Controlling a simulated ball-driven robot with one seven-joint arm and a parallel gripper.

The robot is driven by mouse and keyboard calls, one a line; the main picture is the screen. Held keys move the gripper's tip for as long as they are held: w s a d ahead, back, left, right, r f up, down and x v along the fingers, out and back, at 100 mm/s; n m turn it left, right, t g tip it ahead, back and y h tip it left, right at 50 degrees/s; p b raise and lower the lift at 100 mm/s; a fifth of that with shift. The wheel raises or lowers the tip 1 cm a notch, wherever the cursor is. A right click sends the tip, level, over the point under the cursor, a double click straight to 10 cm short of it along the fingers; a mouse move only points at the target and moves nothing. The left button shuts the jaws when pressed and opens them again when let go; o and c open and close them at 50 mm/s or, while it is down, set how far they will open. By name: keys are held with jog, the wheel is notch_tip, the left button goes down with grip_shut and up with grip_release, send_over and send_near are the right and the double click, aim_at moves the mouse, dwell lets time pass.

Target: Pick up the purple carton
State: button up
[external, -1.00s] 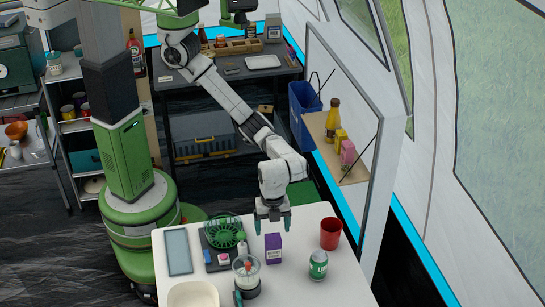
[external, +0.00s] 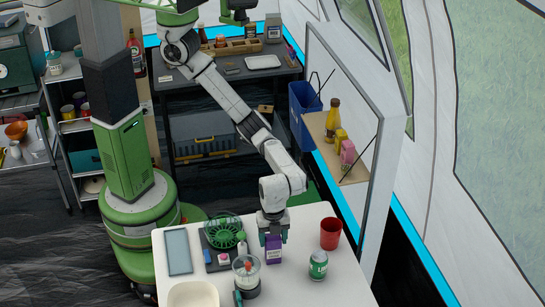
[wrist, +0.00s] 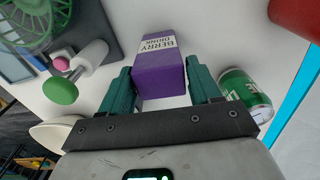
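The purple carton (external: 273,250), labelled "BERRY DRINK", stands upright on the white table. My gripper (external: 273,236) points down over it, with a teal finger on each side of the carton. In the wrist view the carton (wrist: 160,75) sits between the two fingers of my gripper (wrist: 161,84). The fingers are open around it; whether either one touches its sides is hard to tell. The carton's lower part is clear of the fingers in the external view.
A red cup (external: 330,233) and a green can (external: 318,264) stand to the right. A green fan (external: 223,232), a blender-like jar (external: 247,273), a cream bowl (external: 193,295) and a grey-blue tray (external: 178,251) lie to the left. Front right of the table is free.

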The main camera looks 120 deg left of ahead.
jog(key=c, duration=1.1)
jog(key=shift+r, duration=0.1)
